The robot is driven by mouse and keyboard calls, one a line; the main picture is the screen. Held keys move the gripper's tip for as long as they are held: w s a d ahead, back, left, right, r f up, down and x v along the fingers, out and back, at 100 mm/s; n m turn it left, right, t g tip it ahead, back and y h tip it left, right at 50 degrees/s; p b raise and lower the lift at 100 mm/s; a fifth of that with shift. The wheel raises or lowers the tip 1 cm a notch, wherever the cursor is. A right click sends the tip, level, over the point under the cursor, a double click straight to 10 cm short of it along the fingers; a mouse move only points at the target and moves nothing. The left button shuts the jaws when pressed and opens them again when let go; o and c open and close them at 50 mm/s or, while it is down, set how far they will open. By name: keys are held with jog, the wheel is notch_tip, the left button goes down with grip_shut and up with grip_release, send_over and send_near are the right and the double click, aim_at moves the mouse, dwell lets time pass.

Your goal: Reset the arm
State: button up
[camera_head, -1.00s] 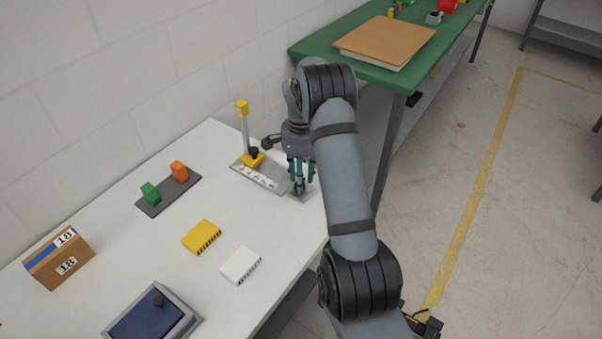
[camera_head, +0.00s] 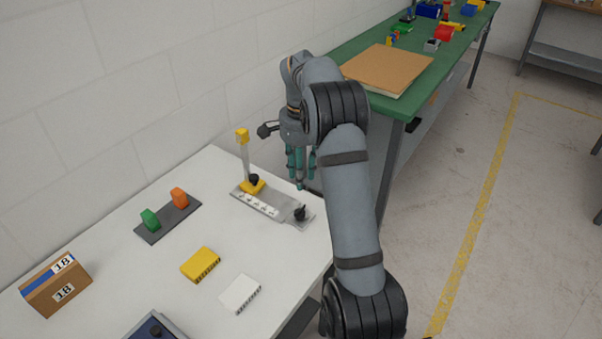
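My gripper (camera_head: 300,176) hangs at the end of my arm with its teal fingers pointing down. It is above and beyond the back right corner of the white table, clear of the metal fixture. The fingers look apart, with nothing visible between them. The metal fixture (camera_head: 273,207) lies below and to the left of my gripper. It has an upright post with a yellow top (camera_head: 242,136), a yellow block with a black knob (camera_head: 252,184), and a second black knob (camera_head: 300,214) at its right end.
On the white table (camera_head: 165,285) are a yellow block (camera_head: 200,264), a white block (camera_head: 240,294), a dark tray (camera_head: 167,224) with green and orange pieces, and a box marked 18 (camera_head: 56,284). A blue-topped device (camera_head: 155,328) is partly cut off. A green table (camera_head: 365,52) stands behind my arm.

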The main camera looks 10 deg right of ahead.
aim_at(301, 209)
jog(key=shift+f, duration=0.1)
notch_tip(301, 209, down, 12)
jog(key=shift+f, duration=0.1)
jog(key=shift+r, duration=0.2)
dwell(0.5)
